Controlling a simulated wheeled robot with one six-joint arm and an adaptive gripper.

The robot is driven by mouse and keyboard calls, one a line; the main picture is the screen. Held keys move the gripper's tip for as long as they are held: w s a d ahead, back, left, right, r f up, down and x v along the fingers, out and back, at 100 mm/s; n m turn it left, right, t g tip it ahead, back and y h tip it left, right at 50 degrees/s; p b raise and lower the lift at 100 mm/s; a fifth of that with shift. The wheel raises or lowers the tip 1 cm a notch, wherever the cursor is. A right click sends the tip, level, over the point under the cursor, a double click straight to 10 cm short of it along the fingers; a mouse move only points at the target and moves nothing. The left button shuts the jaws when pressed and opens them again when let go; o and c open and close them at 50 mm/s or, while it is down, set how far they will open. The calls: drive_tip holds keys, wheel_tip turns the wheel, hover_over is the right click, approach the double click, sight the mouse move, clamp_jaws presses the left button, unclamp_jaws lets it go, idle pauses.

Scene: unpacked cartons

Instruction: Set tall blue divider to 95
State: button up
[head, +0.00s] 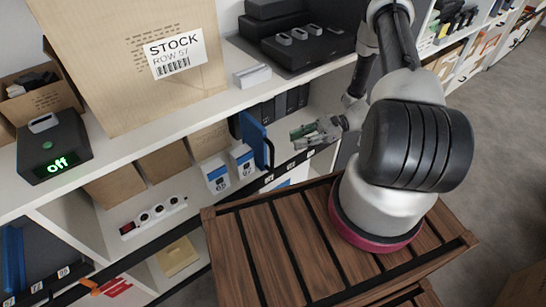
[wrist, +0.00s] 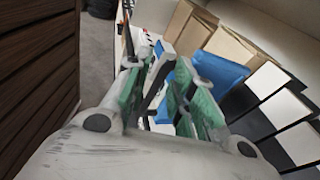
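The tall blue divider (head: 254,138) stands upright on the middle shelf, with a dark handle (head: 270,154) at its front edge. My gripper (head: 306,132) is to the right of the divider, in front of the shelf, and looks apart from it. In the wrist view my gripper (wrist: 157,72) has its two green-padded fingers spread with a gap between them. A blue panel (wrist: 220,72) shows behind the right finger. A dark bar (wrist: 154,88) shows between the fingers; I cannot tell whether it touches them. The number marks on the shelf edge are too small to read.
White-and-blue boxes (head: 215,174) stand left of the divider, and dark binders (head: 288,103) stand behind it to the right. A power strip (head: 153,216) lies further left. A device reading "off" (head: 55,148) sits on the upper shelf. A slatted wooden top (head: 272,250) is below my arm.

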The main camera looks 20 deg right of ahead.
sight(272, 157)
wheel_tip(272, 157, down, 8)
drive_tip(key=a+m+t+y, duration=0.1)
drive_tip(key=a+m+t, duration=0.1)
drive_tip(key=m+t, duration=0.2)
drive_tip(key=shift+t, duration=0.4)
drive_tip(key=x, duration=0.7)
drive_tip(key=shift+a+f, duration=0.1)
drive_tip(key=shift+a, duration=0.05)
clamp_jaws()
